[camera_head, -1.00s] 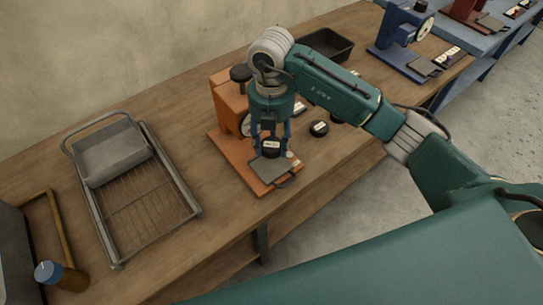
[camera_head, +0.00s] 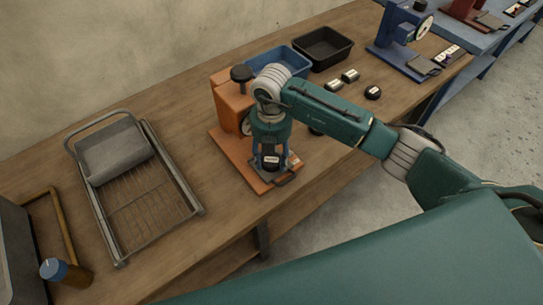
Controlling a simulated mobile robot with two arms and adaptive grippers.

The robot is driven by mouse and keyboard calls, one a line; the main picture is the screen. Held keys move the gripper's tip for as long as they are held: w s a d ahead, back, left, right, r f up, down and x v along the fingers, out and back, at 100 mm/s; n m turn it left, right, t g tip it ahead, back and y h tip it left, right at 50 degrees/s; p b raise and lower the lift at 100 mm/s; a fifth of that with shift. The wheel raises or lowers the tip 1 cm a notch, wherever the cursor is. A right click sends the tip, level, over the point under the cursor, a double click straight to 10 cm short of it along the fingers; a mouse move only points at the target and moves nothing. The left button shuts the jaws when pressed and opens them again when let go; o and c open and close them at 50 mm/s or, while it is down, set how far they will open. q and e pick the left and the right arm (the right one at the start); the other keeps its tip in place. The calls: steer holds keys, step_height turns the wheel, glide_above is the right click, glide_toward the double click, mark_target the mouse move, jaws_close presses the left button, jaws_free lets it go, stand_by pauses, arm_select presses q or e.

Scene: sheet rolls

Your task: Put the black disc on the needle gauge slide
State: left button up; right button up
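The orange needle gauge (camera_head: 231,101) stands on the wooden bench, with a black knob on top and its dial partly hidden by my arm. Its dark slide plate (camera_head: 289,180), with a small front handle, lies at the front of its orange base. My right gripper (camera_head: 271,163) points down over the slide, its blue fingers on either side of a black disc (camera_head: 271,160) with a white label. The disc is low over the plate; I cannot tell whether it touches it. My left gripper is not in view.
Another black disc (camera_head: 373,92) and two small labelled pieces (camera_head: 350,75) lie to the right. A blue bin (camera_head: 291,58) and a black bin (camera_head: 323,47) stand behind. A wire rack (camera_head: 150,205) is at left, a blue gauge (camera_head: 402,27) at back right.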

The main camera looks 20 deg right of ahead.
mark_target(271, 159)
steer(key=shift+r, duration=0.4)
step_height(271, 159, up, 12)
steer(key=b, duration=0.2)
steer(key=shift+f+b, duration=0.2)
steer(key=shift+b, duration=0.15)
steer(key=shift+f, duration=0.1)
